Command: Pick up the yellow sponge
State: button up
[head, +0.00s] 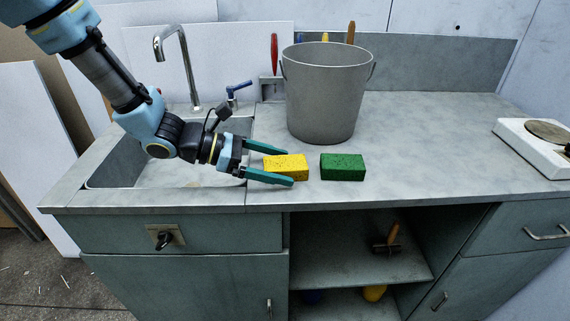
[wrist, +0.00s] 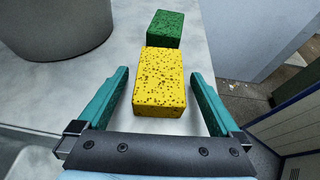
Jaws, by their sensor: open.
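The yellow sponge (head: 287,167) lies on the grey counter, right of the sink. My gripper (head: 282,164) comes in from the left with its teal fingers open, one on the far side and one on the near side of the sponge. In the wrist view the yellow sponge (wrist: 160,82) sits between the open fingers of my gripper (wrist: 160,88), with a gap on each side. Its far part reaches past the fingertips. A green sponge (head: 343,167) lies just to the right; it also shows beyond the yellow one in the wrist view (wrist: 165,28).
A grey bucket (head: 325,95) stands behind the sponges. The sink (head: 110,172) with its faucet (head: 183,62) is at the left. A white hotplate (head: 535,158) stands at the right end. The counter's front edge runs close to the sponges; the counter right of the green sponge is clear.

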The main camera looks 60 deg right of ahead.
aim_at(280, 162)
jog(key=shift+s+d+f, duration=0.15)
jog(key=shift+s+d, duration=0.1)
jog(key=shift+c, duration=0.2)
jog(key=c, duration=1.3)
notch_tip(280, 162, up, 10)
jog(key=shift+b, duration=0.4)
